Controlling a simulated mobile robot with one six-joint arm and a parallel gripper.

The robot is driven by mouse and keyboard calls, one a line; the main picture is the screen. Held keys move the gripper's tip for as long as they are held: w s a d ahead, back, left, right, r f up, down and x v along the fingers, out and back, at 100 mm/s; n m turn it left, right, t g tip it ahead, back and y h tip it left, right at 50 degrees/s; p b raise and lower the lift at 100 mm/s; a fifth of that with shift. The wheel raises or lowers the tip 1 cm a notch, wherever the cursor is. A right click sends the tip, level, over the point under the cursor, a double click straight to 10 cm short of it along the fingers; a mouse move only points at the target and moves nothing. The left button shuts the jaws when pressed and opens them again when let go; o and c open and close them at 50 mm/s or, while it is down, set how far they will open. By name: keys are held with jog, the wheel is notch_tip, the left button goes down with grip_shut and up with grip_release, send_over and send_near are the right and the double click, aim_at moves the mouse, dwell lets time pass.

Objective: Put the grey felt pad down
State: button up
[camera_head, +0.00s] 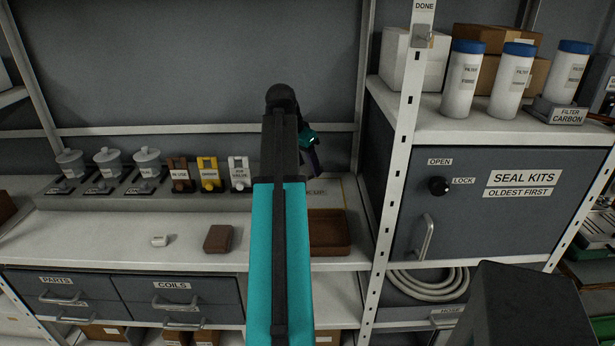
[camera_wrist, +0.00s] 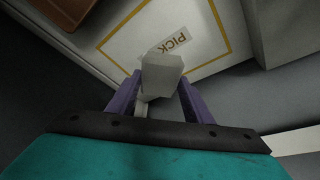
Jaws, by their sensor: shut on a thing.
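The wrist view shows my gripper (camera_wrist: 160,88) with its purple fingers shut on a pale grey block-like piece, which I take for the grey felt pad (camera_wrist: 163,76). The pad is over a white area with a yellow outline and the label PICK (camera_wrist: 205,35). I cannot tell how high above it the pad is. In the head view, my gripper (camera_head: 314,158) is at the back of the shelf bay, partly behind my arm, and the pad cannot be made out there.
A brown tray (camera_head: 338,249) lies in front of the outlined area. A brown block (camera_head: 219,238) and a small white piece (camera_head: 159,241) lie on the shelf (camera_head: 110,232) to the left. White canisters (camera_head: 108,161) stand behind. A post (camera_head: 402,140) and seal-kit cabinet (camera_head: 470,225) bound the right.

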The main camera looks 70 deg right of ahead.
aim_at(307, 168)
jog(key=shift+r, duration=1.55)
jog(key=shift+w, duration=0.1)
